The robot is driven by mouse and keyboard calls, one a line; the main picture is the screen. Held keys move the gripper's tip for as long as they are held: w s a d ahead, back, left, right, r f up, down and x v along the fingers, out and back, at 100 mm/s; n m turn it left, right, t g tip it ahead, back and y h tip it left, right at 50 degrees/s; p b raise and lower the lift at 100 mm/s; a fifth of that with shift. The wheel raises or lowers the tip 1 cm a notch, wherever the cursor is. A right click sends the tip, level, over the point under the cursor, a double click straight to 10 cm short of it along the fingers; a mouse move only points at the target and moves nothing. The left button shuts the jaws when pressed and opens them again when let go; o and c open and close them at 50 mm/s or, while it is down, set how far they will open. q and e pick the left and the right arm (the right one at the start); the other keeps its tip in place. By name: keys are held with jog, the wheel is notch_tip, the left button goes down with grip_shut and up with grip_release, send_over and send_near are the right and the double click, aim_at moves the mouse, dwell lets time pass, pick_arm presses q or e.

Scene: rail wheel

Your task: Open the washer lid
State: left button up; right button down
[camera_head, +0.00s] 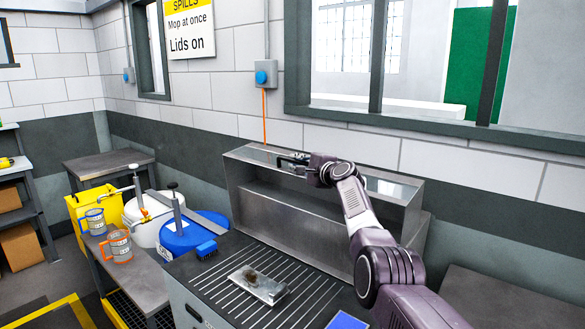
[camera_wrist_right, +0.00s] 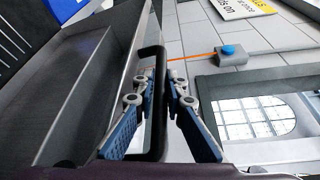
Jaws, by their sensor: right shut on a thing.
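The washer lid (camera_head: 300,222) is a long, hollow grey metal cover. It stands raised at the back of the washer's ribbed top (camera_head: 232,257), with its inner side facing me. In the right wrist view, the lid's inner side (camera_wrist_right: 75,95) fills the left, and a black bar handle (camera_wrist_right: 153,51) runs along its edge. My right gripper (camera_head: 283,160) is at the lid's upper edge. In the wrist view, its blue-padded fingers (camera_wrist_right: 163,90) are closed on either side of the handle. My left gripper is not in view.
A blue-lidded bucket (camera_head: 190,232), a white bucket (camera_head: 146,230) and mugs (camera_head: 118,246) stand to the left. The wall (camera_head: 345,145) is close behind the lid.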

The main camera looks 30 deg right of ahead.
jog(key=shift+w+d+f, duration=0.1)
jog(key=shift+d, duration=0.05)
jog(key=c, duration=2.2)
grip_release()
jog(key=shift+a, duration=0.2)
jog(key=shift+c, duration=0.2)
jog(key=shift+a, duration=0.2)
jog(key=shift+d, duration=0.3)
jog(key=shift+s, duration=0.55)
jog(key=shift+s+a+r, duration=0.1)
jog(key=shift+s, duration=0.45)
jog(key=shift+s+a+r, duration=0.1)
jog(key=shift+s, duration=0.4)
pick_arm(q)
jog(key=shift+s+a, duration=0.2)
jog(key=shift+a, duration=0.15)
pick_arm(e)
jog(key=s+r, duration=0.1)
jog(key=s, duration=0.8)
jog(key=shift+a, duration=0.25)
